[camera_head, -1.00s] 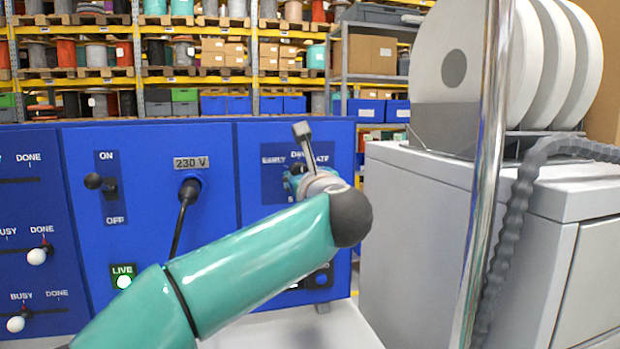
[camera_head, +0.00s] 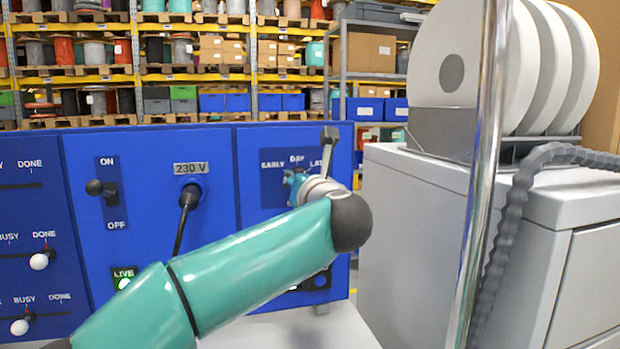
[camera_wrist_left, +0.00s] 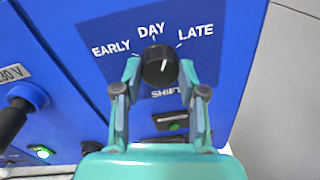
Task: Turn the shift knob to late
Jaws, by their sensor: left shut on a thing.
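The shift knob (camera_wrist_left: 158,62) is round and black with a small white mark on its face. It sits on a dark blue panel plate (camera_wrist_left: 110,68) under the labels EARLY, DAY and LATE, with SHIFT printed below. My left gripper (camera_wrist_left: 160,72) is shut on the knob, one finger on each side. The white mark is small, and I cannot tell exactly which label it points to. In the head view my left gripper (camera_head: 295,182) is at the plate, and my wrist hides the knob. My right gripper is out of view.
Left of the knob are a 230 V plug (camera_head: 190,196) with its cable, an ON/OFF lever (camera_head: 96,187) and several BUSY/DONE sliders. A grey cabinet (camera_head: 440,210) carrying white reels (camera_head: 470,60) stands to the right, behind a chrome pole (camera_head: 484,170).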

